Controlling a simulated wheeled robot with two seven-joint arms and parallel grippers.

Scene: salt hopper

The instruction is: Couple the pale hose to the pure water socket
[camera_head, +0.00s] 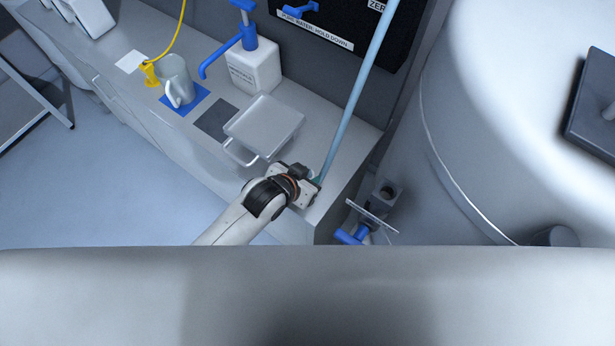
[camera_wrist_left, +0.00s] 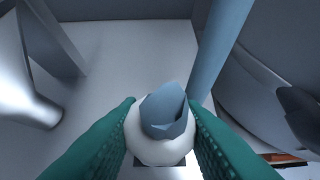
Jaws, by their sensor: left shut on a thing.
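The pale hose (camera_head: 362,88) is a light blue tube that runs from the top of the head view down to my left gripper (camera_head: 314,188). In the left wrist view the hose (camera_wrist_left: 218,48) passes just behind the fingers on the right. There the green fingers of my left gripper (camera_wrist_left: 165,138) are shut on a round white collar with a blue-grey end (camera_wrist_left: 164,112), which looks like the hose end. A label reading "PURE WATER, HOLD DOWN" (camera_head: 316,30) is on the dark panel at the back. I cannot make out the pure water socket for certain. My right gripper is not in view.
A metal tray (camera_head: 264,124), a pump bottle (camera_head: 252,66) and a jug (camera_head: 176,80) on a blue mat stand along the counter. A grey fitting with a blue handle (camera_head: 350,237) sits right of the counter's end, beside the large rounded vessel (camera_head: 480,110).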

